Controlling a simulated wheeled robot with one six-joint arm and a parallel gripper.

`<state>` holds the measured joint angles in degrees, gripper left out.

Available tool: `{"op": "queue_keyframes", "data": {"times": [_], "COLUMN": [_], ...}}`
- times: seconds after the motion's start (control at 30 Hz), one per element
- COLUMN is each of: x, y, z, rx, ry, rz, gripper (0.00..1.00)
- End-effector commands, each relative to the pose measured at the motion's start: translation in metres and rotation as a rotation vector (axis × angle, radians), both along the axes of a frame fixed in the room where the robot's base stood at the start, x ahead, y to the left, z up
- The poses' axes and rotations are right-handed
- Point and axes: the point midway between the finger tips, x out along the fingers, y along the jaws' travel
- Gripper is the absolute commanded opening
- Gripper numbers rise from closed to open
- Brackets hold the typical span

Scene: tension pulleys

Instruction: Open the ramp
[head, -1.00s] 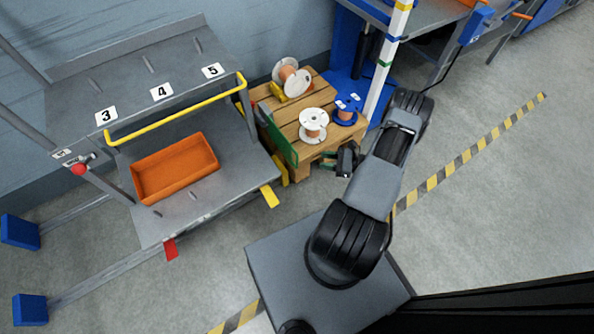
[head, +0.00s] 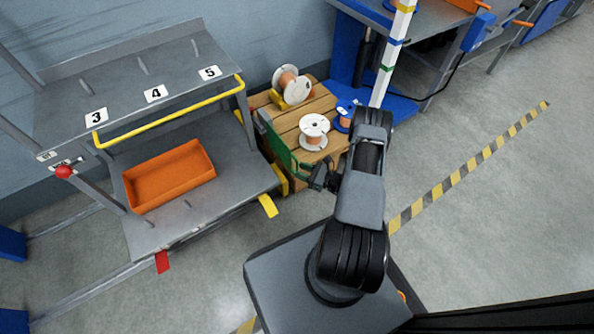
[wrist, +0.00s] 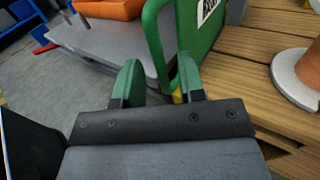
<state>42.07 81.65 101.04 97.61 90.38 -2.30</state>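A green panel (head: 283,152) stands along the left side of the wooden pallet table in the head view, upright, with a handle-like loop. I cannot tell for sure whether it is the ramp. In the wrist view the green panel (wrist: 205,38) carries a white label, partly cut off. Its looped edge lies ahead of and between my green fingertips. My gripper (wrist: 158,75) is open, its fingers apart with nothing clearly held. In the head view my gripper (head: 315,176) is beside the panel's near end; whether it touches is hidden.
Spools, including a white one (head: 314,128), stand on the wooden pallet table (head: 287,117). Left is a grey two-level rack (head: 235,185) with a yellow bar (head: 170,110), an orange bin (head: 170,176), and red and yellow tabs. Open floor lies right.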

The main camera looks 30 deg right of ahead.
Motion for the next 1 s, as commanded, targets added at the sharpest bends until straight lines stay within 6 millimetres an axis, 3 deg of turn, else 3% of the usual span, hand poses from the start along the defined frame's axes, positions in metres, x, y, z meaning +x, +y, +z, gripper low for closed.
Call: {"op": "queue_keyframes", "data": {"times": [0.2,0.6,1.0], "x": [0.015,0.018,0.018], "y": [0.013,0.015,0.015], "z": [-0.001,0.0,0.0], "rx": [0.001,0.0,0.0], "ry": [0.001,0.001,0.001], "rz": [0.002,-0.001,0.0], "gripper": [0.36,0.36,0.0]}}
